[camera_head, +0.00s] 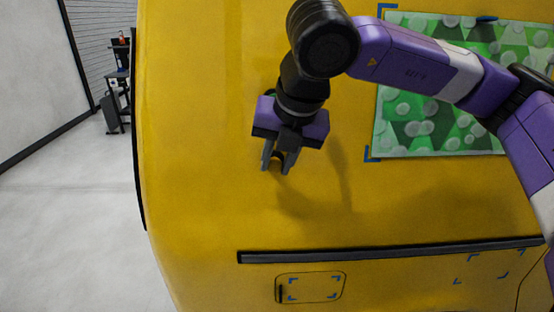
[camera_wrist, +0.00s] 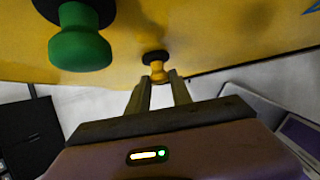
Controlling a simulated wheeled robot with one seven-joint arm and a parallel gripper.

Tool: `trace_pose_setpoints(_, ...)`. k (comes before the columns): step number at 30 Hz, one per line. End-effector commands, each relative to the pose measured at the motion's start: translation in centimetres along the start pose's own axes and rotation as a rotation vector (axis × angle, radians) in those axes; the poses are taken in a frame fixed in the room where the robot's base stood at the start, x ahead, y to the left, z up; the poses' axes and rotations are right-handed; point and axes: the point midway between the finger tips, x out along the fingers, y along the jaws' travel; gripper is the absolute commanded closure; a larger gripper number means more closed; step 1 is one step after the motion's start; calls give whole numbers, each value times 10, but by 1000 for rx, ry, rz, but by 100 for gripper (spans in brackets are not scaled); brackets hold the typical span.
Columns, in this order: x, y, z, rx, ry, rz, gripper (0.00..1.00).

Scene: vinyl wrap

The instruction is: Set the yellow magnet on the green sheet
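The yellow magnet (camera_wrist: 158,70), a small knob on a black base, is stuck to the yellow vehicle panel. In the wrist view it sits at or just beyond my fingertips, in line with the gap between them. In the head view only a dark bit shows between the fingers. My gripper (camera_head: 278,164) is open at the panel, left of the green sheet; it also shows in the wrist view (camera_wrist: 160,82). I cannot tell whether the fingers touch the knob. The green sheet (camera_head: 440,128), patterned with pale dots, lies on the panel at right, partly covered by my arm.
A larger-looking green magnet (camera_wrist: 80,48) is on the panel beside my gripper in the wrist view. A blue item (camera_head: 487,18) is at the sheet's top edge. Blue corner marks frame the sheet. A black rail (camera_head: 390,250) runs below. The panel between gripper and sheet is clear.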

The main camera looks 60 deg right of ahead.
Motion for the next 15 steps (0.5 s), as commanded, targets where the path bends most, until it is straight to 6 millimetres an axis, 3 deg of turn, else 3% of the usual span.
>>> trace_pose_setpoints(3, 0, 0, 0, 0, 0, 0, 100)
trace_pose_setpoints(4, 0, 0, 0, 0, 0, 0, 76)
trace_pose_setpoints(8, 0, 0, 0, 0, 0, 0, 100)
trace_pose_setpoints(15, 0, 0, 0, 0, -1, 0, 100)
